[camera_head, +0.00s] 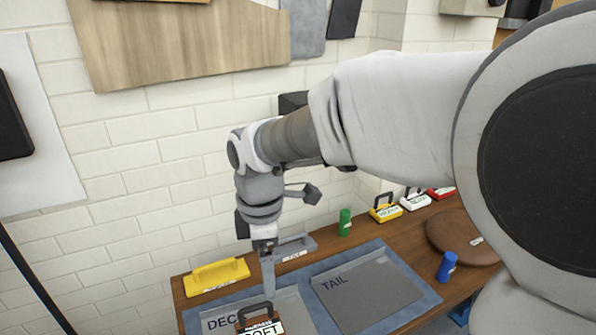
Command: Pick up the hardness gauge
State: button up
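A grey panel marked "TAIL" (368,292) lies on the blue mat (427,293). A yellow block (217,275), green cylinder (345,222), blue cylinder (447,266) and round brown board (462,238) stand around it. Handled yellow (385,213), white (415,202) and red (441,193) items line the back.

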jog(key=a+f+n, duration=0.2)
jog(key=b, duration=0.3)
send_over(259, 328)
notch_tip(259, 328, down, 12)
jog(key=shift+w+d, duration=0.15)
jog(key=shift+f+b, duration=0.45)
jog(key=shift+f, duration=2.2)
jog(key=shift+c, duration=0.3)
